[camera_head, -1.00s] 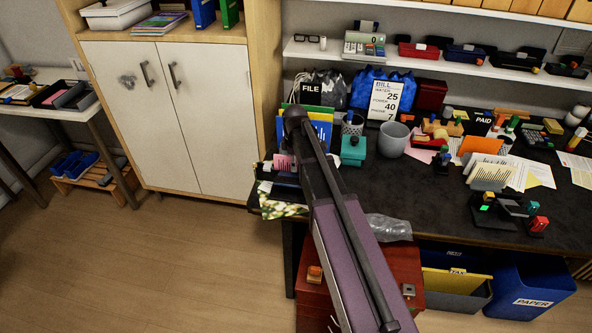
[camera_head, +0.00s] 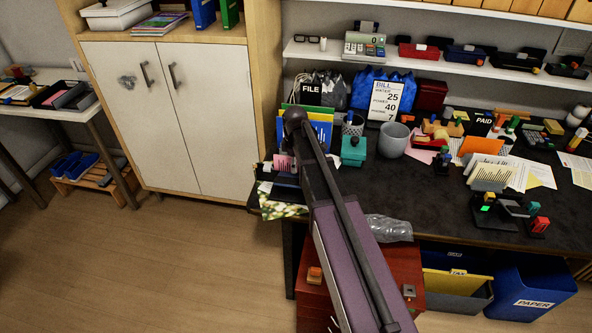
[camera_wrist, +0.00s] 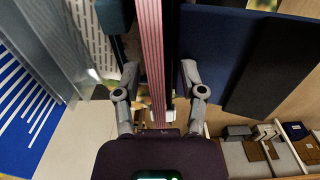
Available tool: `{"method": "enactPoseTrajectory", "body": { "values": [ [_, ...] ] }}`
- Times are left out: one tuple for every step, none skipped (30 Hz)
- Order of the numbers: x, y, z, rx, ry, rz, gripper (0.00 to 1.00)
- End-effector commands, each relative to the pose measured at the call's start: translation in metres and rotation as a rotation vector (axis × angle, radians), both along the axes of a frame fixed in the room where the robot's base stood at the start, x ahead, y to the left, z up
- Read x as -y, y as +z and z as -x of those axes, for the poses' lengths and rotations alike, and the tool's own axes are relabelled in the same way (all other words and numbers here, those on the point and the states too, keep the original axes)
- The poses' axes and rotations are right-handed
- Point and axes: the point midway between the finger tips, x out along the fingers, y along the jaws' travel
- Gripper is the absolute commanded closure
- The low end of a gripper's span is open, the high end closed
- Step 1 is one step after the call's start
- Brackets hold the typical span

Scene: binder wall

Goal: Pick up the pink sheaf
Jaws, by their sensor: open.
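The pink sheaf (camera_wrist: 154,50) stands as a narrow striped upright band in the middle of the wrist view. My gripper (camera_wrist: 157,75) is open, with one finger on each side of the sheaf and gaps showing between them. In the head view, a small pink patch (camera_head: 284,162), which looks like the sheaf, shows among dark holders at the desk's left end. My arm hides part of that area, and the gripper cannot be made out there.
Dark blue panels (camera_wrist: 228,45) stand close on the right of the sheaf. In the head view, a teal block (camera_head: 354,150) and a grey cup (camera_head: 393,140) stand right of my arm on the dark desk (camera_head: 400,185).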

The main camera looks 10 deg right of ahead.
Motion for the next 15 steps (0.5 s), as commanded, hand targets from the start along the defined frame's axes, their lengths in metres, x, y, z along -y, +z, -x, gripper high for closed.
{"method": "enactPoseTrajectory", "body": {
  "values": [
    [0.0001, -0.0006, 0.0000, 0.000, 0.000, 0.000, 0.47],
    [0.0001, -0.0006, 0.0000, 0.000, 0.000, 0.000, 0.47],
    [0.0001, -0.0006, -0.0001, 0.000, 0.000, 0.000, 0.47],
    [0.0001, -0.0006, -0.0001, 0.000, 0.000, 0.000, 0.47],
    [0.0002, -0.0006, 0.0000, 0.000, 0.000, 0.000, 0.47],
    [0.0002, -0.0005, 0.0000, 0.000, 0.000, 0.000, 0.47],
    [0.0002, -0.0005, 0.0000, 0.000, 0.000, 0.000, 0.47],
    [0.0002, -0.0005, 0.0000, 0.000, 0.000, 0.000, 0.47],
    [0.0002, -0.0005, 0.0000, 0.000, 0.000, 0.000, 0.47],
    [0.0002, -0.0005, 0.0000, 0.000, 0.000, 0.000, 0.47],
    [0.0003, -0.0005, 0.0000, 0.000, 0.000, 0.000, 0.50],
    [0.0003, -0.0005, 0.0000, 0.000, 0.000, 0.000, 0.62],
    [0.0003, -0.0005, 0.0000, 0.000, 0.000, 0.000, 0.71],
    [0.0003, -0.0005, 0.0000, 0.000, 0.000, 0.000, 0.80],
    [0.0003, -0.0005, 0.0000, 0.000, 0.000, 0.000, 0.92]
  ]
}}
